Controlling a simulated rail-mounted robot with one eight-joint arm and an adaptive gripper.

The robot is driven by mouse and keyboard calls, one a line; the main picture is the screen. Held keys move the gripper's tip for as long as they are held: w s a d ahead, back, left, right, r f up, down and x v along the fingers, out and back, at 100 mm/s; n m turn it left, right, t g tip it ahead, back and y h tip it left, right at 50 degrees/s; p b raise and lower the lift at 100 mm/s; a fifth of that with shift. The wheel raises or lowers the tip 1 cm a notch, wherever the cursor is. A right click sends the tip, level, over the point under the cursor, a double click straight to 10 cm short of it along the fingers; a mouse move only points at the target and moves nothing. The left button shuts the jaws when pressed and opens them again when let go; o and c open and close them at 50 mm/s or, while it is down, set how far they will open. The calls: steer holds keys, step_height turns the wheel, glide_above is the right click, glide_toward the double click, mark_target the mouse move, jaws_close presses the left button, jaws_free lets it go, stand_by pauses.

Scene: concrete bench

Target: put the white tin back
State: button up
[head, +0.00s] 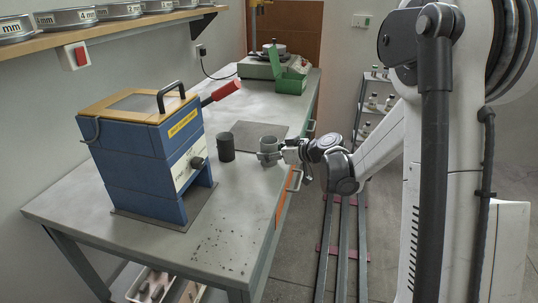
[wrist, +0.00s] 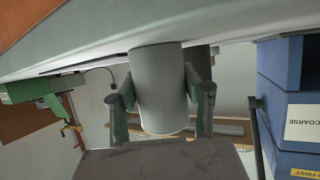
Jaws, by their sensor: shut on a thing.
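The white tin, a plain cylinder that looks pale grey in this light (head: 268,144), stands upright at the right side of the bench top. My gripper (head: 268,156) reaches in from the right and is shut around its side. In the wrist view, which is upside down, the tin (wrist: 157,85) sits between the two fingers (wrist: 160,95). Its base overlaps the bench there, and I cannot tell whether it touches. A dark tin (head: 225,147) stands just left of it, apart from it, and is partly hidden in the wrist view.
A blue box-shaped machine (head: 150,155) with a red handle fills the bench's left front. A flat dark mat (head: 258,134) lies behind the tins.

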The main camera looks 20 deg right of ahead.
steer(key=o, duration=1.3)
steer(key=shift+o, duration=0.2)
steer(key=shift+r, duration=0.1)
steer(key=p+v, duration=0.2)
steer(key=v, duration=1)
steer(key=s+a+r+m+g+h, duration=0.35)
steer(key=s+a, duration=0.35)
steer(key=s, duration=0.5)
steer(key=s+r+m+h, duration=0.1)
steer(key=s+m+h, duration=0.3)
steer(key=s, duration=1.3)
steer(key=shift+s+h, duration=0.2)
steer(key=shift+h, duration=0.15)
steer(key=shift+d+r, duration=0.1)
steer(key=shift+r, duration=0.1)
